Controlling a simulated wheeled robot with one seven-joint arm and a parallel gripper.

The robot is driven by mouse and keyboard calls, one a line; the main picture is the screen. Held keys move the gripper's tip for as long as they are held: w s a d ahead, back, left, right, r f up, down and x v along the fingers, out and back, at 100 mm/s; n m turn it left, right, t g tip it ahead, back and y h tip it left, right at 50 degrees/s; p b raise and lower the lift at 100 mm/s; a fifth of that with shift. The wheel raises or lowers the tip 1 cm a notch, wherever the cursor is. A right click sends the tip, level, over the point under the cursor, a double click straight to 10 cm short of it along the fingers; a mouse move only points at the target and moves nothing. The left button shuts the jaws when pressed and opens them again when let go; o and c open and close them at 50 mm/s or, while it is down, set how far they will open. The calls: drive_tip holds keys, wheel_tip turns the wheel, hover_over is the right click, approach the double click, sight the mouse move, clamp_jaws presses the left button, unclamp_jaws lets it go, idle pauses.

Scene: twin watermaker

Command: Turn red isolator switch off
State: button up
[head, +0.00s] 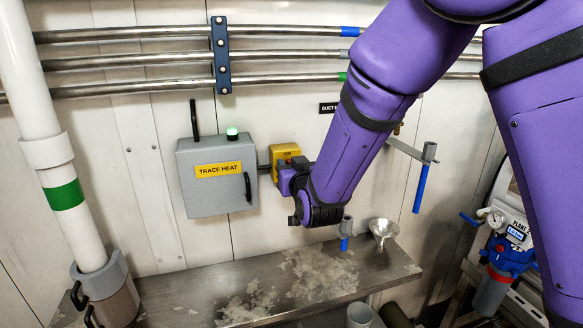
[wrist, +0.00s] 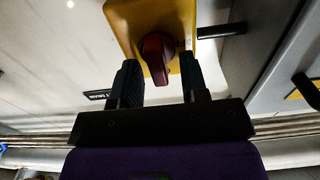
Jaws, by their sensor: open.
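The isolator is a yellow box (head: 284,152) on the wall, right of the grey trace heat box; my arm and gripper hide its lower part in the head view. In the wrist view the yellow box (wrist: 127,22) fills the top middle, with its red switch handle (wrist: 156,58) pointing towards my fingers. My gripper (wrist: 160,85) is open, one finger on each side of the red handle's end. I see a gap between the handle and each finger; whether either touches the box I cannot tell.
The grey trace heat box (head: 206,200) with a green lamp (head: 232,133) stands close left. Metal pipes (head: 130,62) run above. A steel bench (head: 190,290) with a funnel (head: 383,230) lies below. A blue-handled valve (head: 420,187) is at right.

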clamp_jaws()
drive_tip(key=shift+n, duration=0.4)
drive_tip(key=shift+s+a+f+n, duration=0.1)
drive_tip(key=shift+a+f+n, duration=0.15)
drive_tip(key=shift+n, duration=2.6)
drive_tip(key=shift+s+a+f+n, duration=0.1)
drive_tip(key=shift+a+f+n, duration=0.1)
drive_tip(key=shift+n, duration=2.7)
drive_tip(key=shift+a+f+n, duration=0.2)
drive_tip(key=shift+f+n, duration=0.05)
drive_tip(key=shift+n, duration=2.6)
